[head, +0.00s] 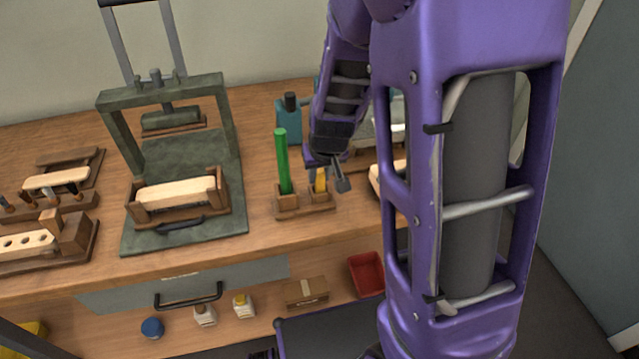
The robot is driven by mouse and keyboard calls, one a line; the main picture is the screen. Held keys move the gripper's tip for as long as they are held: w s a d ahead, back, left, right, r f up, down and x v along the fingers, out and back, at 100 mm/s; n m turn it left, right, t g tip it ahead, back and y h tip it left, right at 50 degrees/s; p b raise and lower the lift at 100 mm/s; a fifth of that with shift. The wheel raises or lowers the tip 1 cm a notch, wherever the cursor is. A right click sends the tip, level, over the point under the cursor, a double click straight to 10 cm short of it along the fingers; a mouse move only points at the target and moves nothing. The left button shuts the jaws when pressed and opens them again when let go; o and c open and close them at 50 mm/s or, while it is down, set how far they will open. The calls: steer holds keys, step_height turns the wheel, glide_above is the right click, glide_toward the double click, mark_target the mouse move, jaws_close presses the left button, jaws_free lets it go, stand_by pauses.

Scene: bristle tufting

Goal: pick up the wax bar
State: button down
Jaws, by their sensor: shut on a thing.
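The wax bar (320,182), a short yellow block, stands upright in the right-hand socket of a small wooden holder (305,208). My gripper (322,172) is pointed down over this socket and is shut on the wax bar. The fingers hide part of the bar, and I cannot tell whether its foot is clear of the socket. A tall green stick (283,160) stands in the left-hand socket, close beside my gripper.
A dark green press (185,235) holding a pale wooden block stands to the left. A teal device (289,122) is behind the holder. Wooden racks (60,222) fill the far left. Bare bench top lies in front of the holder. A red bin (366,274) is below.

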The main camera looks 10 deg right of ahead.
stand_by(0.3)
step_height(320, 180, up, 10)
steer(key=p, duration=0.3)
steer(key=shift+p, duration=0.3)
steer(key=shift+f, duration=0.1)
